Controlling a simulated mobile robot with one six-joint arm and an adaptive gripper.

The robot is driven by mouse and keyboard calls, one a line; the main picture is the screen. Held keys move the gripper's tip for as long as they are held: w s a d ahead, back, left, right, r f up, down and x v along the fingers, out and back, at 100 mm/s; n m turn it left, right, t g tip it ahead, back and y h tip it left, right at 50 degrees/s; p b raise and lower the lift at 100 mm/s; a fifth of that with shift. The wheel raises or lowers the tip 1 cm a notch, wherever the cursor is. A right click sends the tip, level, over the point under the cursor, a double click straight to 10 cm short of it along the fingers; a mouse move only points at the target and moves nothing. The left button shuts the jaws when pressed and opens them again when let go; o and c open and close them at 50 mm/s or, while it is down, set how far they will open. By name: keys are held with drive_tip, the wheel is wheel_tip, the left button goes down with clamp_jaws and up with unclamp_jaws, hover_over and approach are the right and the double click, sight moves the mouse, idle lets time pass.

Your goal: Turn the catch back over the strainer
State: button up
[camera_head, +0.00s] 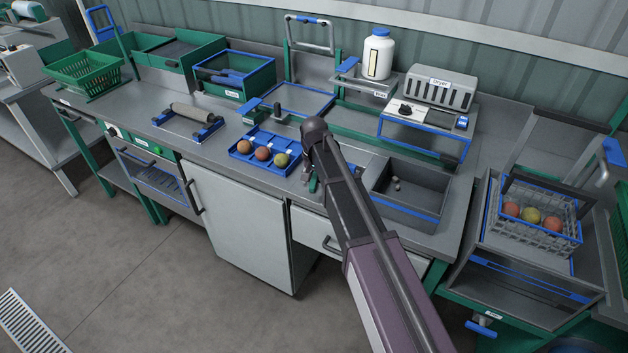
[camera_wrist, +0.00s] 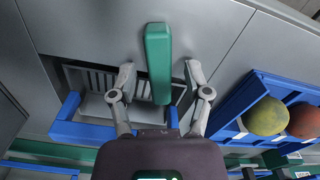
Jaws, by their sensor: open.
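The catch (camera_wrist: 158,60) is a green bar on the steel worktop in the wrist view. Its upper end lies over bare steel and its lower end reaches across the right part of a slatted strainer (camera_wrist: 88,80) set in an opening. A blue bracket-like part (camera_wrist: 80,130) is at the strainer's lower left. My gripper (camera_wrist: 160,76) is open, one finger on each side of the catch, with gaps visible on both sides. My gripper's body hides what lies below. In the head view my arm covers most of this spot; a small green piece (camera_head: 313,184) shows beside it.
A grey sink (camera_head: 415,199) lies to the right. The dryer (camera_head: 440,88) and a white bottle (camera_head: 377,57) stand behind.

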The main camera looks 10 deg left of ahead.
clamp_jaws()
drive_tip(key=shift+m, duration=1.8)
unclamp_jaws()
